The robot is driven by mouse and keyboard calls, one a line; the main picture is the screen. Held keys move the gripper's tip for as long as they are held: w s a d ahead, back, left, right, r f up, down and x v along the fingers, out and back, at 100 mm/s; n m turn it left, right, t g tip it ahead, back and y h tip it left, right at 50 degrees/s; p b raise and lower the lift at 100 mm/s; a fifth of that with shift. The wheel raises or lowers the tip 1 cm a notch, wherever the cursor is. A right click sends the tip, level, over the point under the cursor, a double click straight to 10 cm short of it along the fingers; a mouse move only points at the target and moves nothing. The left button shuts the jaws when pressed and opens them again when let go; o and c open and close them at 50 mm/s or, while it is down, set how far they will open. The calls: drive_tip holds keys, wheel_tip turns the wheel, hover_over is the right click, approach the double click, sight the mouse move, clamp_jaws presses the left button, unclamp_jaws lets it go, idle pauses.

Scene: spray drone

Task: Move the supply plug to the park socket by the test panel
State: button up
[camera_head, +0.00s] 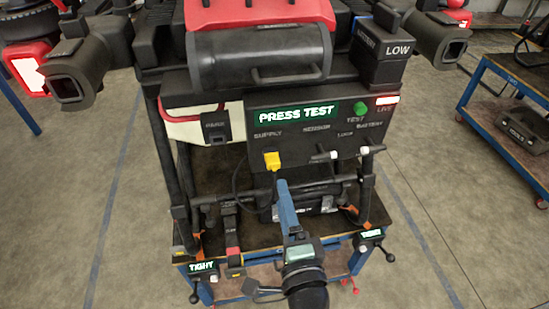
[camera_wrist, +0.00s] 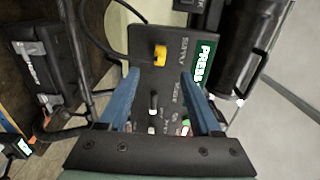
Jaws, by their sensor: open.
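The yellow supply plug (camera_head: 272,161) sits in the panel under the SUPPLY label, with a dark cable. In the wrist view, the plug (camera_wrist: 160,56) shows beyond and between the fingertips. The park socket (camera_head: 215,128) is a dark block marked PARK at the left of the test panel (camera_head: 345,120); nothing yellow is in it. My gripper (camera_head: 281,184) has blue fingers and is just below the plug in the head view. In the wrist view, my gripper (camera_wrist: 160,74) is open and empty, with a finger on each side.
Levers with white tips (camera_head: 334,154) stick out right of the plug. A green test button (camera_head: 361,108) is above them. Dark bars (camera_head: 250,193) and a black case cross below the panel.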

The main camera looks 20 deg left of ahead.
sight(274, 167)
drive_tip(key=shift+x, duration=4.5)
clamp_jaws()
drive_tip(key=shift+v, duration=2.9)
drive_tip(key=shift+s+d, duration=0.1)
drive_tip(key=shift+d, duration=0.1)
